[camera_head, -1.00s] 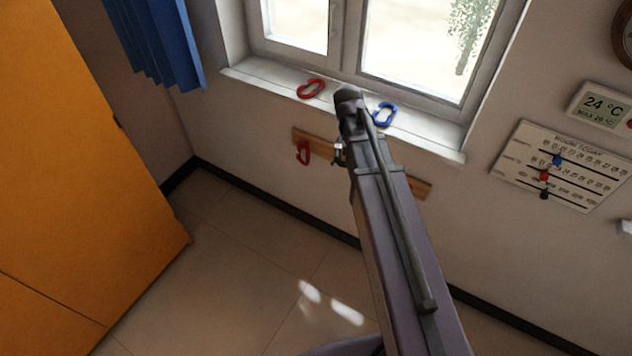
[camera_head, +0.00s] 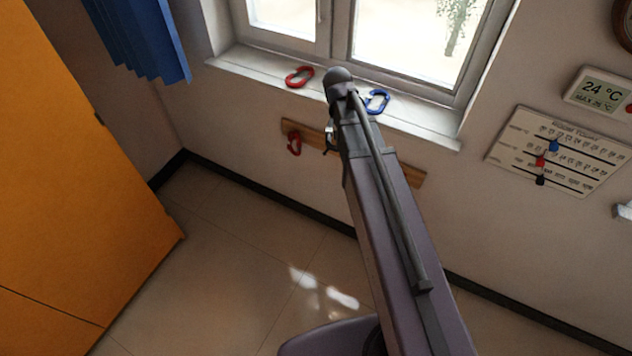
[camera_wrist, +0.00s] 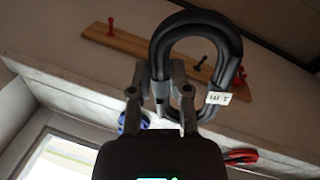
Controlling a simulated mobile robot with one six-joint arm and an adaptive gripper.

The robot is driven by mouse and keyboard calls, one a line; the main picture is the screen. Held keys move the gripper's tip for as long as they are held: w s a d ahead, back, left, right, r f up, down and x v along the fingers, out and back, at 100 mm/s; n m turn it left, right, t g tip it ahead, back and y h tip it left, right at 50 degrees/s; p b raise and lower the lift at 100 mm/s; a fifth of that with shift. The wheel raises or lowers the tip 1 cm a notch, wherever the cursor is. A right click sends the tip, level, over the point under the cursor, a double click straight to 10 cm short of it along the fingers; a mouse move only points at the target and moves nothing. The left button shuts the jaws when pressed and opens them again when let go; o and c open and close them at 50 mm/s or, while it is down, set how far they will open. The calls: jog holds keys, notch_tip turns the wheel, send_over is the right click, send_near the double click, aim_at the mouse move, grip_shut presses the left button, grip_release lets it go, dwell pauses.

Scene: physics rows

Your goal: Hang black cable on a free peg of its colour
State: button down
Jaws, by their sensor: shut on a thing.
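The black cable (camera_wrist: 222,44) is a thick closed loop with a small white tag, seen in the wrist view. My gripper (camera_wrist: 160,92) is shut on it, and the loop stands out beyond the fingers. The wooden peg rail (camera_wrist: 150,46) is on the wall behind. It carries a red peg (camera_wrist: 111,24) and a dark peg (camera_wrist: 201,62), both looking bare. A red cable hangs at one end of the rail (camera_head: 294,143). The loop appears in front of the rail; whether it touches a peg I cannot tell. In the head view my arm hides the rail's middle and most of the gripper.
A red cable (camera_head: 299,76) and a blue cable (camera_head: 377,101) lie on the window sill (camera_head: 425,133), which juts out above the rail. An orange cabinet (camera_head: 80,210) stands at left. A board (camera_head: 558,150) hangs at right. The floor below the rail is clear.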

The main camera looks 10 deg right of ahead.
jog(key=w+f+m+t+h+b, duration=0.3)
jog(key=w+f+m+h+b, duration=0.1)
jog(key=f+b, duration=1.1)
jog(key=w+f+m+t+h+b, duration=0.35)
jog(key=f+b, duration=0.75)
jog(key=b, duration=0.8)
jog(key=w+a+f+m+t+h+b, duration=0.2)
jog(key=a+f+h+b, duration=0.4)
jog(key=b, duration=1.3)
jog(key=shift+w+a+f+b, duration=0.4)
jog(key=shift+w+a+f, duration=0.2)
jog(key=shift+f, duration=1.35)
jog(key=shift+w+d, duration=0.1)
jog(key=shift+w, duration=0.1)
jog(key=w+d+f+b, duration=0.1)
jog(key=w+d, duration=0.5)
jog(key=w, duration=0.2)
jog(key=shift+w+f+b, duration=0.15)
jog(key=shift+f+b, duration=0.25)
jog(key=shift+d, duration=0.1)
